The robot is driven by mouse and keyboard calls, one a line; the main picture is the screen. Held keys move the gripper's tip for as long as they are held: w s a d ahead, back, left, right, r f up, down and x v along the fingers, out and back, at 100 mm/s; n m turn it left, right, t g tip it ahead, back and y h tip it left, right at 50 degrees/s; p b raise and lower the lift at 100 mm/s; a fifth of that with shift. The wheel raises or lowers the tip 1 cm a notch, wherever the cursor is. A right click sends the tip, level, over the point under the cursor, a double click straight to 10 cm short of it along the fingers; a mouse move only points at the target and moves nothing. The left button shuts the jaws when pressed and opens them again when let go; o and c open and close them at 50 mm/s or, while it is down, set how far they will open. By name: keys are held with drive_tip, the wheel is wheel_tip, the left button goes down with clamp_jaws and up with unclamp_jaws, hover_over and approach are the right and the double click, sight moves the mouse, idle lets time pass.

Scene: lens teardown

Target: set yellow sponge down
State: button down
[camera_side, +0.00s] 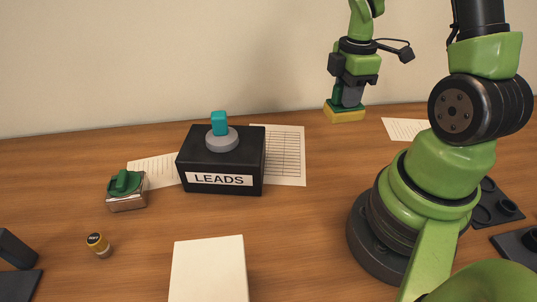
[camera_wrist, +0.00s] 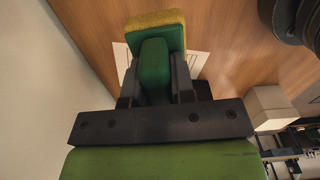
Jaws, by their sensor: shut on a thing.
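The yellow sponge (camera_side: 344,114) hangs in the air above the back of the table, with a green part on its upper side. My gripper (camera_side: 348,98) is shut on that green part and points down. In the wrist view the sponge (camera_wrist: 154,20) shows a yellow face with a green holder below it, between the two dark fingers of my gripper (camera_wrist: 155,82). The sponge is apart from the table in the side view.
A black box marked LEADS (camera_side: 221,162) stands mid-table with a teal-handled grey knob on it. Paper sheets (camera_side: 287,155) lie behind. Wood between box and arm is clear.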

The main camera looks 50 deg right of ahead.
drive_tip(key=w+a+r+m, duration=0.1)
drive_tip(key=w+a+r, duration=0.3)
drive_tip(key=w+a, duration=0.7)
drive_tip(key=w+a+r+m, duration=0.1)
drive_tip(key=w+a+r, duration=0.3)
drive_tip(key=w+a, duration=0.7)
drive_tip(key=s+a+f+n, duration=0.2)
drive_tip(key=s+a+n, duration=0.4)
drive_tip(key=a, duration=0.4)
drive_tip(key=s+a+f+n, duration=0.3)
drive_tip(key=s+a+n, duration=0.25)
drive_tip(key=a, duration=0.45)
drive_tip(key=s+a+f+n, duration=0.2)
drive_tip(key=s+a+n, duration=0.4)
drive_tip(key=a, duration=0.4)
drive_tip(key=shift+n, duration=0.75)
drive_tip(key=shift+s+a+f, duration=0.1)
drive_tip(key=shift+a+f, duration=0.05)
drive_tip(key=shift+f, duration=5.15)
